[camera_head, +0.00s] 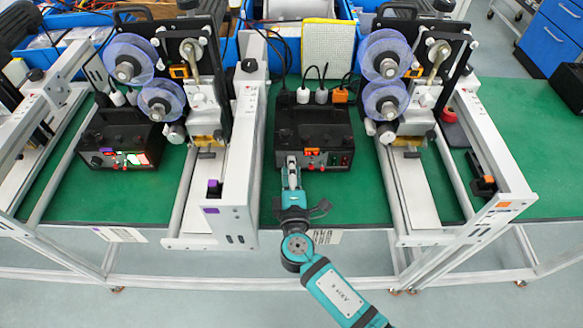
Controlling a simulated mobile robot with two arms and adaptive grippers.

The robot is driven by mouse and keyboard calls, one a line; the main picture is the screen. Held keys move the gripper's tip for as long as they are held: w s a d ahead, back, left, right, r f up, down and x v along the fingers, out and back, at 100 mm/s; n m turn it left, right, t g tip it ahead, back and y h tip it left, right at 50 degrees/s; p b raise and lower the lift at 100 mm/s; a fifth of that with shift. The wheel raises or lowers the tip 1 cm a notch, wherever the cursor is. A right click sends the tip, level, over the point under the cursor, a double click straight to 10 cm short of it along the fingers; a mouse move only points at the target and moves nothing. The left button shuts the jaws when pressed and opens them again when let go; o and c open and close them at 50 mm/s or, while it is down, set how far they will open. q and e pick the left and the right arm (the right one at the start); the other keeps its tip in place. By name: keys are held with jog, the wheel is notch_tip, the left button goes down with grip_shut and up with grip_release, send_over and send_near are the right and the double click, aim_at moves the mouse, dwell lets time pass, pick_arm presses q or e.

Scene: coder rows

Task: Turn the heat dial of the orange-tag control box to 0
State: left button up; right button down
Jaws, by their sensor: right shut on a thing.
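My right gripper (291,162) reaches up from below and is shut at the lower left of this panel, on the heat dial. The fingers hide the dial, so its setting cannot be read. My left gripper is not in view.
A similar control box (120,142) with lit red and green displays stands at the left by the purple-tagged frame. Coder machines with clear reels (384,55) stand behind and beside the boxes. White rails (240,150) flank the middle mat. Blue bins line the back.

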jog(key=n+p, duration=0.1)
jog(key=n, duration=0.3)
jog(key=shift+h, duration=0.3)
jog(key=shift+n, duration=0.4)
jog(key=c, duration=1)
grip_release()
jog(key=shift+s, duration=0.25)
jog(key=s, duration=0.7)
jog(key=s+r, duration=0.1)
jog(key=s, duration=0.3)
jog(key=shift+s+d, duration=0.1)
jog(key=shift+s, duration=0.2)
jog(key=shift+f, duration=0.1)
